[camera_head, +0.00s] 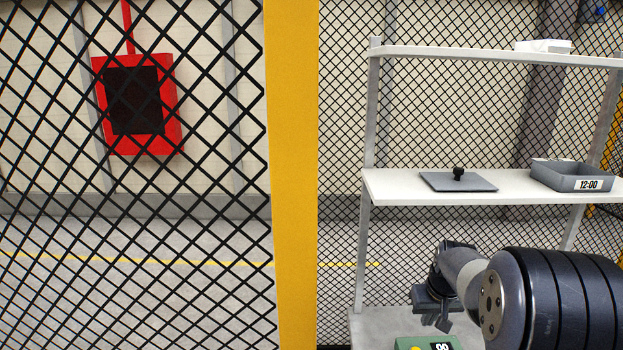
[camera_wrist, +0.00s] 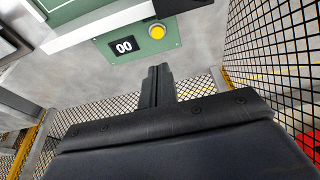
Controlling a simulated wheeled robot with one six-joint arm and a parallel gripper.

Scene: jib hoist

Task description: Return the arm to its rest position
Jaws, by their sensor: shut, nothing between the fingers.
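My arm reaches in from the lower right of the head view. My gripper (camera_head: 436,308) is in front of the lower part of the shelf rack and above a green panel. In the wrist view my gripper (camera_wrist: 158,72) has its two fingers together with nothing between them. Its tips point toward a green panel (camera_wrist: 172,42) with a yellow button (camera_wrist: 157,31) and a black "00" label (camera_wrist: 124,46). The tips appear apart from the panel. In the head view only the top of the green panel (camera_head: 405,343) shows at the bottom edge.
A shelf rack (camera_head: 385,190) holds a grey lid with a black knob (camera_head: 458,181) and a grey tray labelled 12:00 (camera_head: 572,174). A white item (camera_head: 544,46) lies on the top shelf. A yellow post (camera_head: 291,170) and black mesh fence (camera_head: 200,230) stand left. A red box (camera_head: 138,105) hangs behind the mesh.

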